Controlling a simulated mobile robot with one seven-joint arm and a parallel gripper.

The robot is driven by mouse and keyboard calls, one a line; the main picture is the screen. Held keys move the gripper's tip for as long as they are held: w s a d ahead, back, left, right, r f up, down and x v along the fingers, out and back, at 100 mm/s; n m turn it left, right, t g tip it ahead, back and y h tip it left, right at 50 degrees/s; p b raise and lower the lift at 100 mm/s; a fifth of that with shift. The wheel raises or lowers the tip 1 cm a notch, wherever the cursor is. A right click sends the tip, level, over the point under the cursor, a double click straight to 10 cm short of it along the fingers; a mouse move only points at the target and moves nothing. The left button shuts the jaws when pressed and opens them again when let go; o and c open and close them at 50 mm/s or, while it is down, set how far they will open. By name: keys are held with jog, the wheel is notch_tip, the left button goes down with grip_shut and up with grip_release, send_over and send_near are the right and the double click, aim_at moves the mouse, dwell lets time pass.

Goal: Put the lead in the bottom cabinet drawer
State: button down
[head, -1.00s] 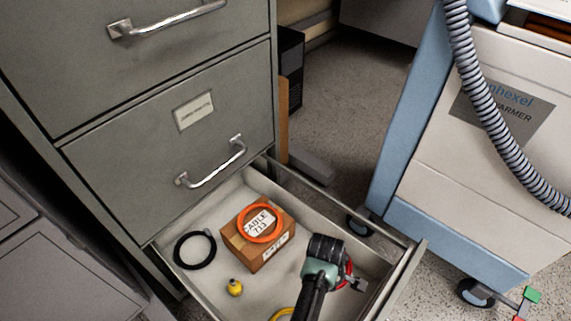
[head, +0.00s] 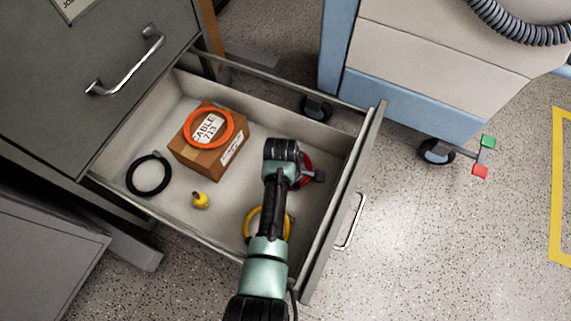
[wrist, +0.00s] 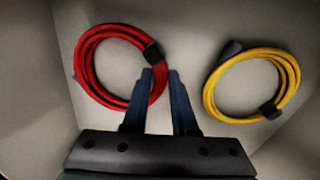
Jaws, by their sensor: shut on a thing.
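The open bottom drawer (head: 330,213) of the grey cabinet is pulled out low over the floor. A red coiled lead (wrist: 82,62) lies in it near the front; in the head view the red lead (head: 306,163) is mostly hidden by my arm. My gripper (wrist: 161,78) reaches down inside the drawer, its two fingers narrowly apart and shut on the right side of the red lead, beside its black band. The fingertips are hidden in the head view. A yellow coiled lead (wrist: 209,94) lies to the right in the wrist view, apart from the fingers.
The drawer also holds a cardboard box (head: 205,160) with an orange coil (head: 187,133) on top, a black coil (head: 131,178) and a small yellow item (head: 200,201). A wheeled warmer (head: 415,100) stands behind right. The floor (head: 450,240) on the right is clear.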

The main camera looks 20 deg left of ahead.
jog(key=shift+f, duration=0.3)
jog(key=c, duration=0.7)
grip_release()
jog(key=r+p, duration=0.3)
jog(key=r, duration=0.1)
jog(key=s+r+p, duration=0.1)
jog(key=r+p, duration=0.2)
jog(key=r, duration=0.1)
jog(key=r+p, duration=0.3)
jog(key=r, duration=0.1)
jog(key=shift+s, duration=0.15)
